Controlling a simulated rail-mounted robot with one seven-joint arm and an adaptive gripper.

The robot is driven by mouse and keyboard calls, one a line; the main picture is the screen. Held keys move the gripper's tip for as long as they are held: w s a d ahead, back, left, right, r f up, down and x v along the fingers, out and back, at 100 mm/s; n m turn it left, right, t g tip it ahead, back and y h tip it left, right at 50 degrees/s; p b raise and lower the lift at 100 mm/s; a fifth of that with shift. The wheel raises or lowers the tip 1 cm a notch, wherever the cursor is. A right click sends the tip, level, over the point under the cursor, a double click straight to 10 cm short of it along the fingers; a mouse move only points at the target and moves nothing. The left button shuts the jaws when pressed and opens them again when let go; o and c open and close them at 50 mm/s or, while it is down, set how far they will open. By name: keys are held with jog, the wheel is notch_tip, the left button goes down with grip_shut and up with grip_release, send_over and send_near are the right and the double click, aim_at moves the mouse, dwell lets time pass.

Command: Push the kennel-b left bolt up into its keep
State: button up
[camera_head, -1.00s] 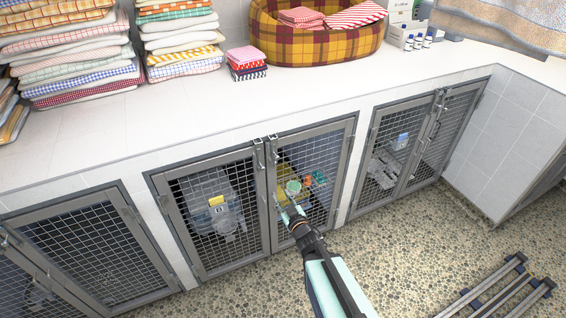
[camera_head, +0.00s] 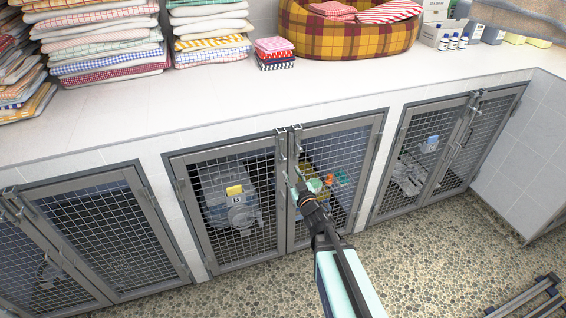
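Kennel-b (camera_head: 230,262) is the middle kennel, with a yellow tag (camera_head: 235,191) marked B behind its left mesh door. Both doors look shut and meet at a middle pair of stiles. The left bolt (camera_head: 281,143) is at the top of the left door's stile, beside the right door's bolt (camera_head: 297,140). Whether its tip is in the keep is too small to tell. My gripper (camera_head: 299,184) is in front of the meeting stiles, below both bolts and slightly right of the left one. Its fingers are small against the mesh, so their opening and any contact are unclear.
The white worktop (camera_head: 240,113) overhangs the kennels, with towel stacks (camera_head: 105,40) and a plaid pet bed (camera_head: 345,38) on it. Other kennels stand left (camera_head: 95,235) and right (camera_head: 440,150). The pebbled floor in front is mostly clear, with metal rails (camera_head: 535,300) at lower right.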

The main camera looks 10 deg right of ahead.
aim_at(285, 161)
jog(key=w, duration=0.3)
jog(key=w+a+p, duration=0.1)
jog(key=w, duration=0.2)
jog(key=w+p, duration=0.1)
jog(key=w, duration=0.3)
jog(key=shift+a+r, duration=0.1)
jog(key=shift+a, duration=0.15)
jog(key=shift+c, duration=0.4)
grip_shut()
